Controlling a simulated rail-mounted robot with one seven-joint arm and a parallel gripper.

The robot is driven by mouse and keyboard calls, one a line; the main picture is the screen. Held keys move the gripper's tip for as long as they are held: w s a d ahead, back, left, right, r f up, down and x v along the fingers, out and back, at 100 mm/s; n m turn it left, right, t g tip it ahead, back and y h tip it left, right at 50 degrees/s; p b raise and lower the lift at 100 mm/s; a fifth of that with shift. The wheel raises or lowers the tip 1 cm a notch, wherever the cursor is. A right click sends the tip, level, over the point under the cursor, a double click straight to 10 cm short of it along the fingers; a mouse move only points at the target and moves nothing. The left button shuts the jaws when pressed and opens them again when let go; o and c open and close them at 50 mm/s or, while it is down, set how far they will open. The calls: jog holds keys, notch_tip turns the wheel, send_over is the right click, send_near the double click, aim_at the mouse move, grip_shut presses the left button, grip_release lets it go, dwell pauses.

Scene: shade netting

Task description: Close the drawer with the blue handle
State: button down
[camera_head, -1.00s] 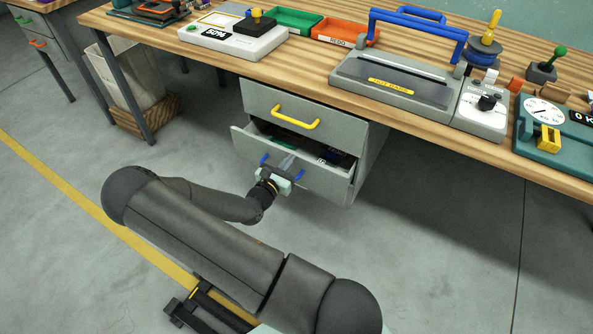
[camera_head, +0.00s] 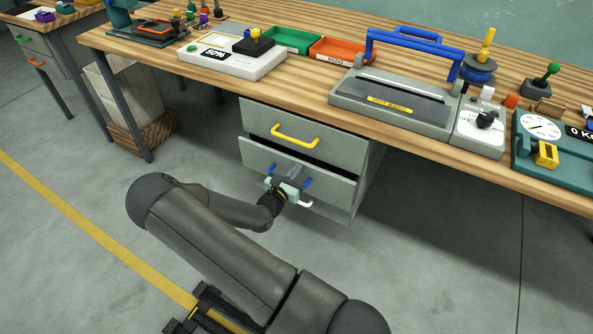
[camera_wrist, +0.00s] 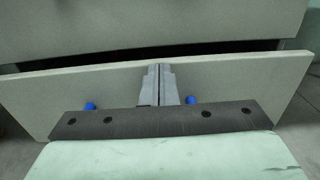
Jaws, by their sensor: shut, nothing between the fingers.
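In the wrist view the shut fingers (camera_wrist: 159,70) point at the drawer front (camera_wrist: 225,80), and the blue handle ends (camera_wrist: 90,106) show on both sides. The middle of the handle is hidden behind my gripper. Exact contact cannot be told.
Above is a shut drawer with a yellow handle (camera_head: 295,138). The wooden bench top (camera_head: 290,85) overhangs the cabinet. A bin (camera_head: 122,95) stands at the left. Floor right of the cabinet is clear.

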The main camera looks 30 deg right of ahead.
jog(key=v, duration=1.2)
jog(key=shift+s+a+p, duration=0.15)
jog(key=shift+a+p, duration=0.15)
jog(key=shift+p, duration=0.1)
jog(key=c, duration=2)
grip_release()
jog(key=shift+s+a, duration=0.2)
jog(key=shift+a, duration=0.05)
jog(key=o, duration=0.5)
jog(key=shift+a+f+b, duration=0.25)
jog(key=shift+f+b, duration=0.05)
jog(key=shift+b, duration=0.1)
jog(key=shift+c, duration=0.2)
jog(key=a+f+m+g+y+b, duration=0.1)
jog(key=a+f+m+y+b, duration=0.2)
jog(key=m+b, duration=1.1)
jog(key=w+d+m+b, duration=0.1)
jog(key=w+d+b, duration=0.1)
jog(key=d, duration=0.2)
jog(key=w+d+f+m+b, duration=0.1)
jog(key=w+d+b, duration=0.1)
jog(key=d, duration=0.3)
jog(key=w+d+m+h+b, duration=0.1)
jog(key=w+d+m+b, duration=0.1)
jog(key=w+d+b, duration=0.1)
jog(key=shift+w+d+f, duration=0.15)
jog(key=shift+d, duration=0.25)
jog(key=shift+w+d+f, duration=0.15)
jog(key=shift+d+f, duration=0.05)
jog(key=shift+d, duration=0.15)
